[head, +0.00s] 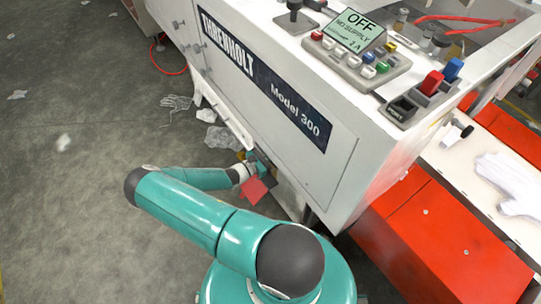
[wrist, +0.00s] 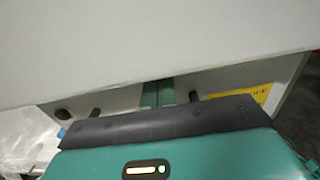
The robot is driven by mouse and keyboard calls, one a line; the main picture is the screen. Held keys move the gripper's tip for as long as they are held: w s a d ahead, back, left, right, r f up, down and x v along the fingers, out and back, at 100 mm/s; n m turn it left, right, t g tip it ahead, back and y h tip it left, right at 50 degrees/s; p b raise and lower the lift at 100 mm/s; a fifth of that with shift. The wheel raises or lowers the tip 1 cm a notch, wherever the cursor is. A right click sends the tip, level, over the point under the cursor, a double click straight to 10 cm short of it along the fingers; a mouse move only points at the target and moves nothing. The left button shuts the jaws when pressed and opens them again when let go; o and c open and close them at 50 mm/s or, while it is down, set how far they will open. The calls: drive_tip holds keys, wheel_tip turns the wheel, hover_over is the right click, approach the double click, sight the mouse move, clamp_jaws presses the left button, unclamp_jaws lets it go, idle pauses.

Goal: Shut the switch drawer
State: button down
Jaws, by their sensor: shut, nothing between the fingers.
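My gripper (head: 254,168) is low beside the front of the white machine (head: 335,165), at the end of my teal arm. In the wrist view its two green fingers (wrist: 158,94) are together with nothing between them. Their tips pass under the edge of a broad pale surface (wrist: 150,45) and are hidden. I cannot tell whether they touch it. A narrow white ledge (head: 226,118) sticks out low on the machine's front, just above and left of my gripper. It may be the switch drawer; I cannot tell how far out it stands.
The machine carries a control box (head: 358,62) with buttons and an OFF display (head: 358,28). A red cabinet (head: 440,235) stands to the right. Crumpled clear film (head: 222,138) and a pale glove (head: 177,102) lie on the grey floor. The floor at left is mostly free.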

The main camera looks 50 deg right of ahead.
drive_tip(key=shift+x, duration=1.6)
drive_tip(key=shift+d+r, duration=0.1)
drive_tip(key=shift+d, duration=0.05)
drive_tip(key=v, duration=1.5)
drive_tip(key=shift+s, duration=0.1)
